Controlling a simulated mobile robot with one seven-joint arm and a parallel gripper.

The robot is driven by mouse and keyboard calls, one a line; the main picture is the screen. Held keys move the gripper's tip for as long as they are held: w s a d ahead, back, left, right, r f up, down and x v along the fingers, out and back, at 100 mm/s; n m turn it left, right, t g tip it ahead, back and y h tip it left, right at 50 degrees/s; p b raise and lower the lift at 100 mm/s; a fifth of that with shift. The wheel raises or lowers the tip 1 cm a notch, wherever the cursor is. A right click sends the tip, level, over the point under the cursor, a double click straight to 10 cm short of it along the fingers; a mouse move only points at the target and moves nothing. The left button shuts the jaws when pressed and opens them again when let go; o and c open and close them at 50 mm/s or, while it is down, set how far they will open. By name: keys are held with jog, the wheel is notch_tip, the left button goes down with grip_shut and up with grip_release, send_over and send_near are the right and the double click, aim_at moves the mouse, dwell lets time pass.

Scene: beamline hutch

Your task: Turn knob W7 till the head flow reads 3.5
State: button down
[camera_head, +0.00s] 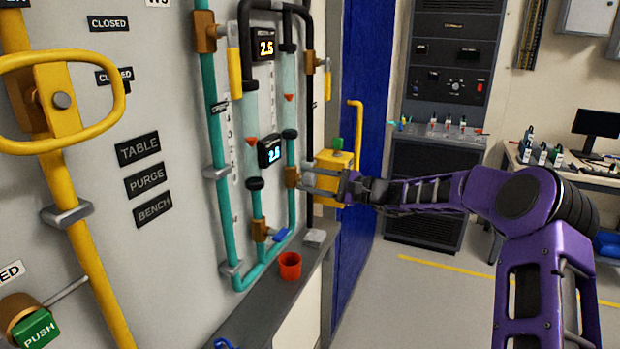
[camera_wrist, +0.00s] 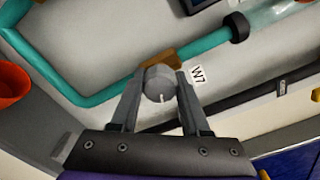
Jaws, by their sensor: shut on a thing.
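Knob W7 (camera_wrist: 159,84) is a round grey knob with a pale pointer mark, on a brass valve body (camera_wrist: 150,66) in the teal pipe. The label W7 (camera_wrist: 198,75) is beside it. My gripper (camera_wrist: 160,92) is shut on the knob, one finger on each side. In the head view my gripper (camera_head: 318,181) reaches the brass valve from the right and hides most of the knob. I cannot tell which is the head flow.
A yellow box (camera_head: 334,160) with a yellow pipe stands just behind my gripper. A red cup (camera_head: 290,265) and a grey block (camera_head: 315,236) are on the ledge below. A large yellow handle (camera_head: 62,100) sticks out at left.

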dwell(0.3)
jog(key=shift+c, duration=1.9)
grip_release()
jog(key=v, duration=1.7)
jog(key=shift+d+b, duration=0.2)
jog(key=shift+b, duration=0.2)
